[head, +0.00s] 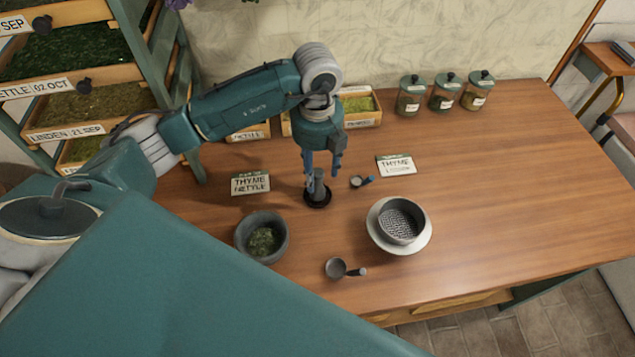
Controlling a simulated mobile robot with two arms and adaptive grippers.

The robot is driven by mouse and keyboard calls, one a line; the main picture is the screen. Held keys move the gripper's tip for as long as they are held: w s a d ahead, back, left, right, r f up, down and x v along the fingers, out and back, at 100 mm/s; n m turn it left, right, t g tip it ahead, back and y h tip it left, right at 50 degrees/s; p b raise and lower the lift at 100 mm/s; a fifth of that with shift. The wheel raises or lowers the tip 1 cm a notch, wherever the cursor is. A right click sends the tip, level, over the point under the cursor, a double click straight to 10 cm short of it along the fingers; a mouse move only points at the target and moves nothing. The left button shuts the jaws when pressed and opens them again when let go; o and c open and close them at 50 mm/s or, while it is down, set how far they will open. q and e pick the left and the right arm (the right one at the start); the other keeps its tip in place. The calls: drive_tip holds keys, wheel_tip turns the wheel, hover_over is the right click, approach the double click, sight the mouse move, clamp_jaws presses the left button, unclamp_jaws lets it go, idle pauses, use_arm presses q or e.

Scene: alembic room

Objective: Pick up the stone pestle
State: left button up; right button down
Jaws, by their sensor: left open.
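The grey stone pestle (319,187) stands upright on a small dark round rest (317,203) on the wooden table. My left gripper (322,176) points down above it, fingers open. The fingers appear to be on either side of the pestle's upper part, which they partly hide. I cannot tell whether they touch it. My right gripper is not in the head view.
A stone mortar (282,240) with green herbs stands front left of the pestle. A sieve (400,222) on a white plate stands to the right. Small scoops (336,268), label cards (396,165) and lidded jars (444,95) are around. The table's right side is clear.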

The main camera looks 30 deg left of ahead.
sight(318, 182)
use_arm(q)
wheel_tip(318, 182, down, 4)
drive_tip(key=shift+d+r+p, duration=0.1)
drive_tip(key=shift+r+p, duration=0.05)
drive_tip(key=shift+p, duration=0.8)
drive_tip(key=shift+f, duration=0.65)
drive_tip(key=c, duration=0.7)
clamp_jaws()
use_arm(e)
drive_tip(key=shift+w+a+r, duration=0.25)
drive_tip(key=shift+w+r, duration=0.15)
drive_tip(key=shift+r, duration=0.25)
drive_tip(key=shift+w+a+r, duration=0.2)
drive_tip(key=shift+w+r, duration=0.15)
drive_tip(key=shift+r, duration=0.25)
